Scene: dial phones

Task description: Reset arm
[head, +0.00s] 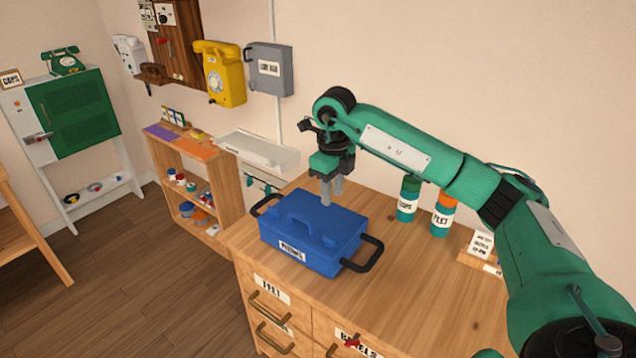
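My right arm comes in from the right in the head view. Its gripper (331,190) points straight down just behind the blue box, over the wooden cabinet top. Its grey fingers look close together, but the gap between them is too small to judge. I see nothing held in them. The blue lidded box (312,238) has a raised handle on its lid, black side handles and a white label on the front. It stands on the wooden cabinet (420,275). I cannot tell whether the fingertips touch the box. My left gripper is not in view.
Two green canisters, one plain-topped (408,199) and one orange-topped (443,214), stand at the back of the cabinet. A small card holder (481,246) is at right. A yellow phone (220,75) and grey box (269,69) hang on the wall. A low shelf (200,185) stands left.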

